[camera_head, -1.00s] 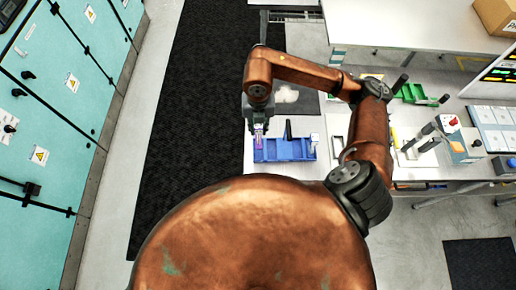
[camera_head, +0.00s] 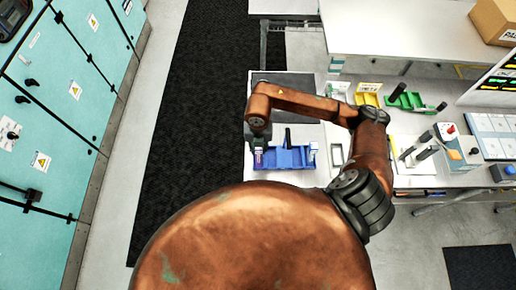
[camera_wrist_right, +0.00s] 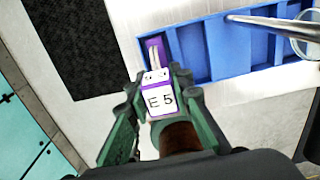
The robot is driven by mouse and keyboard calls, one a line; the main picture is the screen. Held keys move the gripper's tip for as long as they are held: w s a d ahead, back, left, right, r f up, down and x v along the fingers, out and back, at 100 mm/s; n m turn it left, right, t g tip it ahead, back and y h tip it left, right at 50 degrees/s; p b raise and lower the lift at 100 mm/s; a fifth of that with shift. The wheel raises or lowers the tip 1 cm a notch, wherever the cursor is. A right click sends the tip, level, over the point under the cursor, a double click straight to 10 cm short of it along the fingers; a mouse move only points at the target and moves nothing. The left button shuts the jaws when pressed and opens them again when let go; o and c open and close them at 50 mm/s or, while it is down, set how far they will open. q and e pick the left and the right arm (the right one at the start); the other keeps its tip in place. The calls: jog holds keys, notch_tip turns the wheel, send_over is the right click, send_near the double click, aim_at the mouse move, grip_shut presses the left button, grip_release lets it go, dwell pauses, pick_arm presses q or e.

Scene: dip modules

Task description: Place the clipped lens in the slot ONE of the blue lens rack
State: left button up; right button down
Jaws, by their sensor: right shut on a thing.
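The blue lens rack (camera_head: 290,158) lies on the near left part of the bench, and its compartments show in the right wrist view (camera_wrist_right: 228,46). My right gripper (camera_head: 258,146) is over the rack's left end, pointing down. In the right wrist view, my right gripper (camera_wrist_right: 158,80) is shut on the clipped lens, whose white label (camera_wrist_right: 161,100) reads "E 5". The clipped lens's purple part (camera_wrist_right: 155,50) overlaps the rack's leftmost compartment. I cannot tell how deep it sits or whether it touches the floor. My left gripper is not in view.
A rod with a clear round end (camera_wrist_right: 300,28) reaches over the rack's right side in the wrist view. Dark floor matting (camera_head: 205,120) lies left.

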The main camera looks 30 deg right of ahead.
jog(key=shift+f, duration=0.1)
jog(key=c, duration=1.7)
grip_release()
jog(key=shift+r, duration=0.25)
notch_tip(320, 180, up, 12)
jog(key=shift+f+b, duration=0.1)
jog(key=shift+b, duration=0.85)
